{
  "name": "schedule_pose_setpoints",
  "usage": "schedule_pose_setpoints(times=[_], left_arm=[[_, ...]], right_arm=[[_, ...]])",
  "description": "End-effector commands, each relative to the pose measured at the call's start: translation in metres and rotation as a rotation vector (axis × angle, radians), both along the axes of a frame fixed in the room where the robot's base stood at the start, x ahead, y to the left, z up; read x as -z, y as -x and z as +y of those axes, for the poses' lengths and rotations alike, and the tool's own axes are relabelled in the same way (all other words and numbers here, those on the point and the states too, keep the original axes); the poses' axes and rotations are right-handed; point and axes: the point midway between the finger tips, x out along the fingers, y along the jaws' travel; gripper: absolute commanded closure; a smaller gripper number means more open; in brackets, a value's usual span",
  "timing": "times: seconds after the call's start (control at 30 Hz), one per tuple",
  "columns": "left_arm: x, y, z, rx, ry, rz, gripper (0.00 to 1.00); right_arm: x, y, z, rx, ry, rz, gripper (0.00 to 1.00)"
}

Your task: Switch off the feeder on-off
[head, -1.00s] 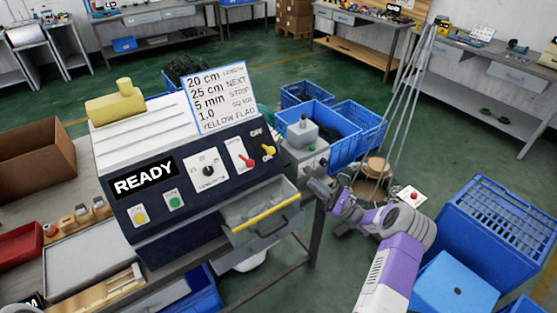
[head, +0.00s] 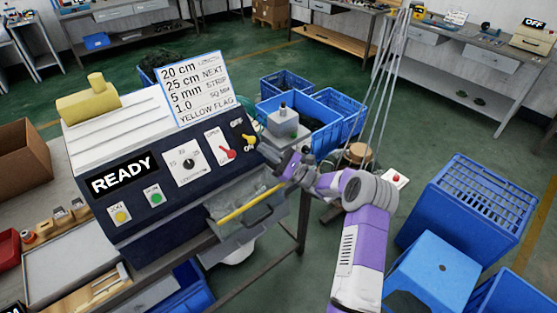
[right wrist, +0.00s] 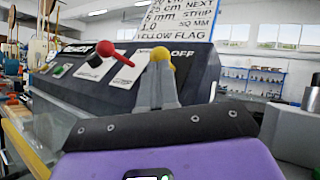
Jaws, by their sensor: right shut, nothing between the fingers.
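The feeder on-off switch is a lever with a yellow knob (head: 249,143) at the right end of the dark panel (head: 187,170). OFF is printed above it and ON below; the knob leans to the ON side. In the right wrist view the yellow knob (right wrist: 162,55) shows just at my fingertips, with OFF on the panel behind. My right gripper (head: 264,151) is shut and empty, just right of the knob; its fingers (right wrist: 158,75) also show in the wrist view. I cannot tell whether they touch the knob. My left gripper is out of view.
A red lever (head: 228,154) sits left of the yellow one, then a black dial (head: 189,162). The display (head: 122,174) reads READY. An open drawer with a yellow edge (head: 245,205) lies below the panel. A grey box (head: 283,120) and blue crates (head: 313,116) stand behind my gripper.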

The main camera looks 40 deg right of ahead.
Motion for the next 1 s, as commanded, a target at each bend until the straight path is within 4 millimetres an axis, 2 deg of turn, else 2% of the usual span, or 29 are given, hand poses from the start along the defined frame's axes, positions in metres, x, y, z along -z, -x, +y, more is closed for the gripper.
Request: schedule_pose_setpoints(times=[0.2, 0.57, 1.0], left_arm=[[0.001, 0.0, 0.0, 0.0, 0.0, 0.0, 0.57], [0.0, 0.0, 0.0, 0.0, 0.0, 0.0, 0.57], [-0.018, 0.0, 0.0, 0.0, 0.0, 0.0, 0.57]], right_arm=[[-0.006, -0.007, 0.005, 0.0, 0.0, 0.0, 1.0], [-0.007, -0.007, 0.005, 0.0, 0.001, 0.003, 1.0], [-0.013, -0.006, 0.004, 0.002, 0.005, 0.071, 1.0]])
